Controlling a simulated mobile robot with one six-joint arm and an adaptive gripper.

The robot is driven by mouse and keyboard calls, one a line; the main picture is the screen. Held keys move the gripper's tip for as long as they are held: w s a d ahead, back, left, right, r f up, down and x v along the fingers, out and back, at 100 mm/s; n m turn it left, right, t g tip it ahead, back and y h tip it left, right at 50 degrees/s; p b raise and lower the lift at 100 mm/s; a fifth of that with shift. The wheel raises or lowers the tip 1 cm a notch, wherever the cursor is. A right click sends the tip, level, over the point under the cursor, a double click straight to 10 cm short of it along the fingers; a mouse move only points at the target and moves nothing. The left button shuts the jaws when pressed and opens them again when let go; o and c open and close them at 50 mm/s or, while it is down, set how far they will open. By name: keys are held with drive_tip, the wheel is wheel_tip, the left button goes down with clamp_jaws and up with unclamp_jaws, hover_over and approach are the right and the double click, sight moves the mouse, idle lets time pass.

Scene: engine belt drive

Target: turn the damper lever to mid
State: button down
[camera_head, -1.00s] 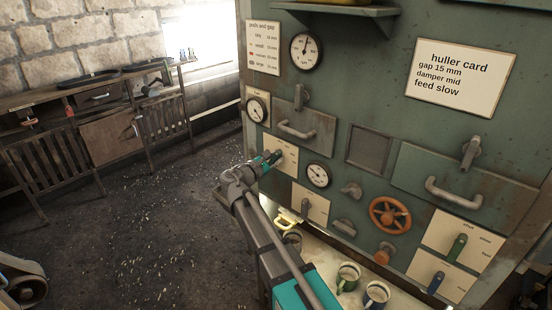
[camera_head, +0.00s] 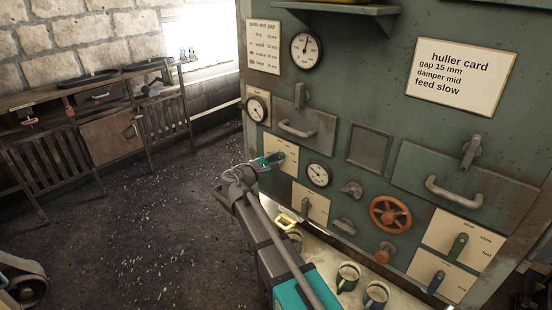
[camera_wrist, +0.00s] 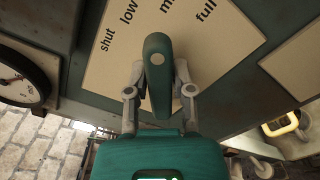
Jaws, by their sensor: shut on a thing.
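The damper lever (camera_wrist: 157,52) is a dark green handle on a pale label plate (camera_wrist: 215,60) marked shut, low, mid and full. In the wrist view its upper end lies between the words low and mid, the latter partly cut off by the frame. My gripper (camera_wrist: 160,82) is shut on the lever, one finger on each side. In the head view my gripper (camera_head: 266,162) is at the label plate (camera_head: 284,153) on the left part of the green machine panel, and it hides most of the lever.
The huller card (camera_head: 461,78) reads gap 15 mm, damper mid, feed slow. A dial (camera_head: 318,174), an orange handwheel (camera_head: 390,215) and other levers are to the right. Mugs (camera_head: 347,277) stand below the panel. The floor to the left is open.

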drive_tip(key=shift+m, duration=0.6)
drive_tip(key=c, duration=0.5)
unclamp_jaws()
drive_tip(key=shift+s+a, duration=0.1)
drive_tip(key=shift+s, duration=0.05)
drive_tip(key=v, duration=1.1)
drive_tip(key=shift+s+a, duration=0.2)
drive_tip(key=shift+s, duration=0.05)
